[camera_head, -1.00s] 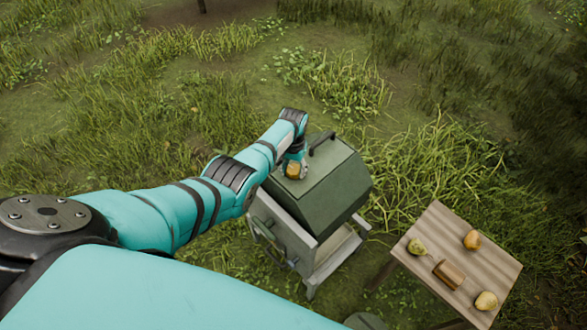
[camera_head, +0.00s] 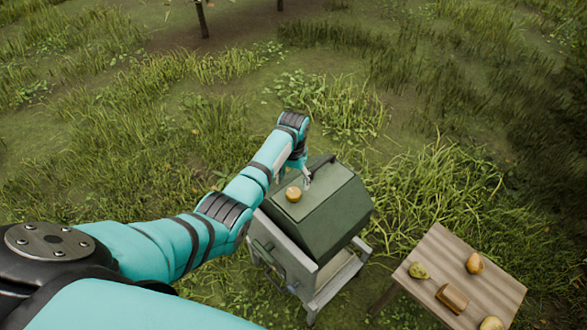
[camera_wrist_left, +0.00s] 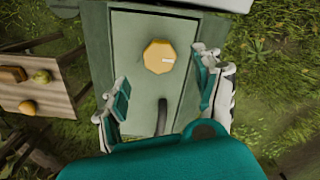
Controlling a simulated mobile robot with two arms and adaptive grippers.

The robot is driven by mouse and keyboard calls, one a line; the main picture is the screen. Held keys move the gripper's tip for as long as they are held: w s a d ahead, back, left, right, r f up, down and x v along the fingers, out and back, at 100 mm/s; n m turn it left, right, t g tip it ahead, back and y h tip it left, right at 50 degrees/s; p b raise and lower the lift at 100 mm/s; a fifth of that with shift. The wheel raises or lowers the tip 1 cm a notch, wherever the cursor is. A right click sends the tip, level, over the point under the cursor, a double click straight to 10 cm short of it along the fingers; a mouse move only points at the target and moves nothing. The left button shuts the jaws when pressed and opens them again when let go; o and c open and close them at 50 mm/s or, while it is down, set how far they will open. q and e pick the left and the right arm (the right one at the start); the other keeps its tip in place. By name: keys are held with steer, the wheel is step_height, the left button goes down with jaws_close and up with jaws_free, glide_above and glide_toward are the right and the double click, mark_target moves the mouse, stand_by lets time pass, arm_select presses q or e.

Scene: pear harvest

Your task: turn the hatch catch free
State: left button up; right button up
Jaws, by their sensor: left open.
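The catch is a yellow-orange, many-sided knob (camera_head: 293,194) on the lid of a dark green box (camera_head: 335,210). In the left wrist view the catch (camera_wrist_left: 157,58) shows face-on with a small pale mark right of its middle. My left gripper (camera_head: 307,180) is just behind and to the right of the catch, near the lid's dark handle (camera_head: 322,163). Whether the catch has turned cannot be told. My right gripper is out of view.
The box rests on a grey stand (camera_head: 330,285). A wooden table (camera_head: 430,250) at the right holds several pears and a brown block (camera_head: 452,298). The dark handle (camera_wrist_left: 162,117) lies between the fingers' bases in the wrist view. Grass surrounds everything.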

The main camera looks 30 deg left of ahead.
mark_target(293, 192)
arm_select(q)
step_height(293, 192, up, 5)
steer(key=shift+r, duration=0.1)
stand_by(0.6)
